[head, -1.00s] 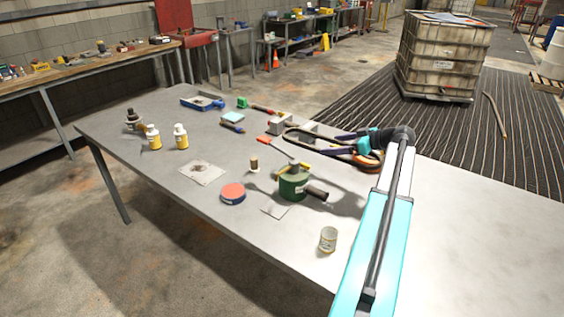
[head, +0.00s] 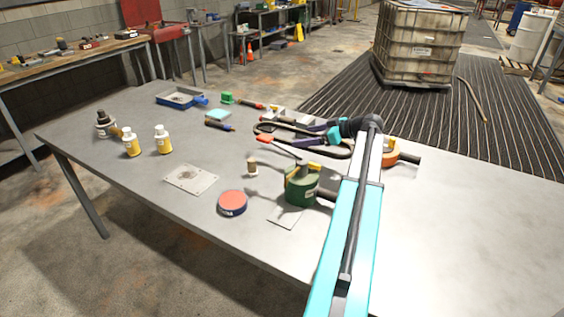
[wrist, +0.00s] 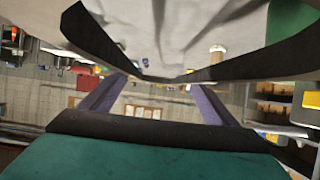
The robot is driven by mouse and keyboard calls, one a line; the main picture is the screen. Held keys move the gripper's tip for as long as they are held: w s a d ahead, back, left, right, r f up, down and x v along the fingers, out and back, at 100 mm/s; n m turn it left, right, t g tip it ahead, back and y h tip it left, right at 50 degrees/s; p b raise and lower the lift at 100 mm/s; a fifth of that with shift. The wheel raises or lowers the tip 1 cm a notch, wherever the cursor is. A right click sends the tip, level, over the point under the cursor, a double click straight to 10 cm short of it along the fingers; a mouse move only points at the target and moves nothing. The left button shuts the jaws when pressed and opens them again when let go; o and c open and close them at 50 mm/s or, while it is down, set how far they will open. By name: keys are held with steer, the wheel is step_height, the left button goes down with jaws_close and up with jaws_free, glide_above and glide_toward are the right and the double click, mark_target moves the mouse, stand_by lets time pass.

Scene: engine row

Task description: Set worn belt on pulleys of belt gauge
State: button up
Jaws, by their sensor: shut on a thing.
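My gripper (head: 312,129), with purple fingers and a teal body, is above the far middle of the table. It is shut on the worn belt (head: 264,128), a dark loop stretching left and right of the fingers. In the wrist view the belt (wrist: 98,42) crosses as a dark band at the purple fingertips (wrist: 155,88). A low grey block (head: 277,115) lies just behind the belt; it may be the belt gauge, but its pulleys cannot be made out. I cannot tell whether the belt touches it.
An orange-and-black item (head: 392,152) sits right of my arm. The table's right side is clear.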

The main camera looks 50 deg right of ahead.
steer(key=shift+d+f, duration=0.1)
stand_by(0.3)
steer(key=shift+s+f+p, duration=0.15)
steer(key=shift+f+p, duration=0.65)
steer(key=shift+f, duration=2.2)
steer(key=shift+f+p, duration=0.5)
steer(key=shift+f, duration=1.4)
steer(key=shift+f, duration=0.1)
steer(key=o, duration=1.1)
